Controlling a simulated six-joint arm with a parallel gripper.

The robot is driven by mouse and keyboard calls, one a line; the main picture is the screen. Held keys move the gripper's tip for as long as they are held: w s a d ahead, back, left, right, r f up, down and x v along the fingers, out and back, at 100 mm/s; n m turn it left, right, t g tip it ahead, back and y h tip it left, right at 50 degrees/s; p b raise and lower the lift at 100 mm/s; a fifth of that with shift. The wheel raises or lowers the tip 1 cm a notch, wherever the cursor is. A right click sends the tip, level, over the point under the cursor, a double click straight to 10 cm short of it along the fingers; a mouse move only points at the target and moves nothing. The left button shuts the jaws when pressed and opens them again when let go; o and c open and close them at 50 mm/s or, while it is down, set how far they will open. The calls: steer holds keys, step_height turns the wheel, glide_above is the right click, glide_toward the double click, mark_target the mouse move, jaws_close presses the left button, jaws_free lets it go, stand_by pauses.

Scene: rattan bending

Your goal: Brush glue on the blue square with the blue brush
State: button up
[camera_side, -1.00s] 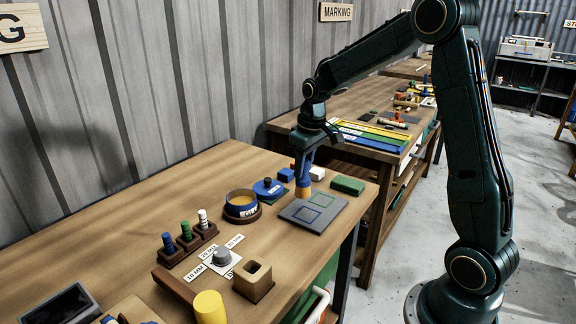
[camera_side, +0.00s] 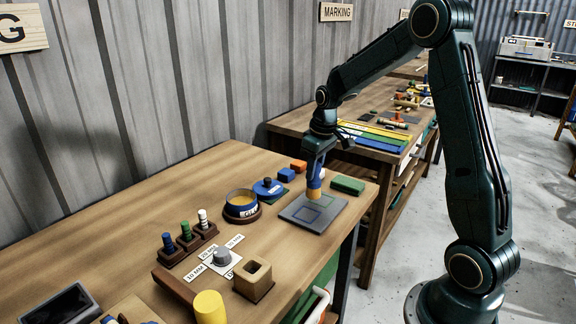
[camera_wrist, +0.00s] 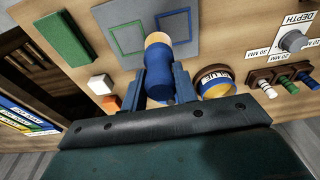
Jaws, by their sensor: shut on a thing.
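My gripper (camera_side: 317,172) is shut on the blue brush (camera_wrist: 166,60), which points down with its tan bristle end lowest. The grey plate (camera_side: 289,213) lies near the table's right edge and bears two square outlines. The blue square (camera_side: 307,215) is on its near part; in the wrist view it shows at the top (camera_wrist: 190,31), partly covered by the brush. The green square (camera_wrist: 127,38) is beside it. The bristle end is over the plate near both squares; I cannot tell if it touches. The blue glue pot (camera_side: 242,210) stands open, with yellowish glue inside.
A blue lid with a dark knob (camera_side: 267,186) lies behind the pot. Blue (camera_side: 286,175), orange (camera_side: 298,166) and green (camera_side: 347,185) blocks are near the plate. Several coloured pegs (camera_side: 186,232) stand in a holder at left. The back left table is bare.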

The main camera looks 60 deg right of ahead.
mark_target(314, 182)
step_height(314, 182, down, 4)
steer(key=shift+f, duration=0.1)
steer(key=shift+a+f, duration=0.2)
steer(key=shift+a, duration=3.15)
steer(key=shift+d, duration=3.45)
steer(key=shift+a+r, duration=0.1)
steer(key=shift+r, duration=3.9)
